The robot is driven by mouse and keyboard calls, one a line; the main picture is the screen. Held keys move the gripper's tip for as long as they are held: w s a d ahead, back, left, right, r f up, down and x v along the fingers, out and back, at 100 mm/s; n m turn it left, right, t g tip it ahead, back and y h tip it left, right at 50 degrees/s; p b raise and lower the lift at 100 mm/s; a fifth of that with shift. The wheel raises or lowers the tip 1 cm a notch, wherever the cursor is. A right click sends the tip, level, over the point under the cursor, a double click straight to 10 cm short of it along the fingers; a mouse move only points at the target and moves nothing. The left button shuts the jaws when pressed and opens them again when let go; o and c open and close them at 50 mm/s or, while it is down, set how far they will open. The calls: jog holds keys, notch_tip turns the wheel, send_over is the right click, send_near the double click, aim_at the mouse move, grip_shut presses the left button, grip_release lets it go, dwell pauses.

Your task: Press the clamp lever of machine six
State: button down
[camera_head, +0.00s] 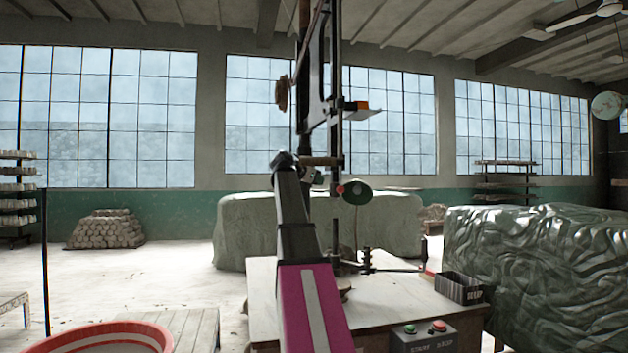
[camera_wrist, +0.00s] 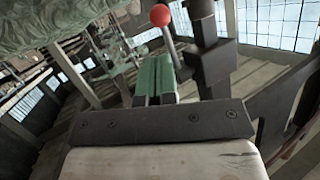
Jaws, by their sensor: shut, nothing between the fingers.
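A red ball knob (camera_wrist: 160,15) on a thin dark stem shows at the top of the wrist view. It looks like the end of a lever, and a dark post (camera_wrist: 205,50) stands to its right. My gripper (camera_wrist: 156,62) has its green fingers together and empty. The fingertips lie just below the knob in that picture; I cannot tell whether they touch the stem. In the head view a small red knob (camera_head: 340,189) shows beside the tall machine column (camera_head: 335,80), past the end of my arm. No machine number is readable.
The machine's table (camera_head: 385,300) carries a dark labelled box (camera_head: 460,288) and a button box (camera_head: 424,337) with green and red buttons. Wrapped blocks (camera_head: 540,260) stand at the right. A red-rimmed basin (camera_head: 100,338) is at lower left. Floor farther left is mostly open.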

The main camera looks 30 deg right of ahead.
aim_at(338, 189)
jog(key=x, duration=0.9)
jog(key=shift+d, duration=0.1)
